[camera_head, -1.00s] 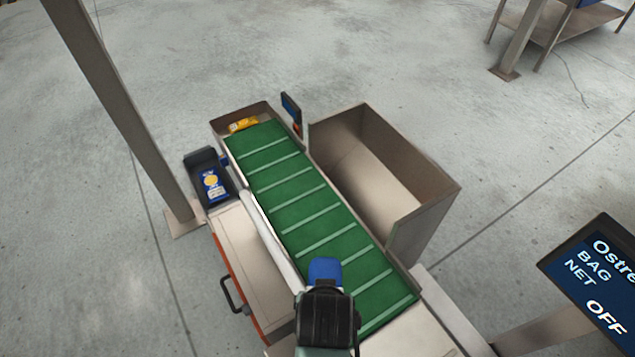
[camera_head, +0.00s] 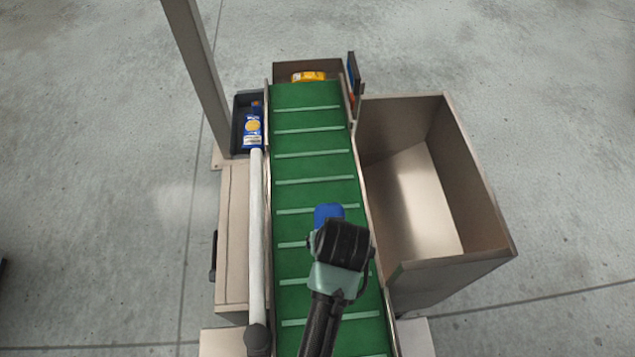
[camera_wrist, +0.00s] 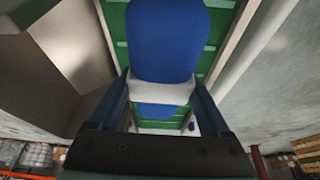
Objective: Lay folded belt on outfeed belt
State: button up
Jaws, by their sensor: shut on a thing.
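The folded belt (camera_head: 328,213) is a blue bundle, partly hidden behind my gripper (camera_head: 338,238) in the head view. In the wrist view the folded belt (camera_wrist: 168,40) is blue with a white band around its middle, and the two fingers of my gripper (camera_wrist: 160,92) close on that band from both sides. The outfeed belt (camera_head: 315,165) is green with pale cross cleats. My gripper holds the folded belt over the nearer half of the outfeed belt; I cannot tell the height between them.
An open metal bin (camera_head: 418,205) stands right of the belt. A white roller (camera_head: 256,230) runs along the left edge. A dark tray (camera_head: 238,125) holds a blue packet (camera_head: 253,128). A yellow packet (camera_head: 309,77) lies past the far end. A post (camera_head: 200,80) stands at the left.

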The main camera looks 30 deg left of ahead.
jog(key=shift+n, duration=0.3)
jog(key=f, duration=0.3)
jog(key=a+f, duration=0.1)
jog(key=f, duration=0.3)
jog(key=shift+a+f+b, duration=0.1)
jog(key=shift+a+b, duration=0.1)
jog(key=shift+b, duration=0.1)
jog(key=shift+f, duration=2)
jog(key=o, duration=1.5)
jog(key=shift+f, duration=0.15)
jog(key=p+v, duration=0.1)
jog(key=v, duration=1.1)
jog(key=shift+d, duration=0.25)
jog(key=shift+w, duration=0.1)
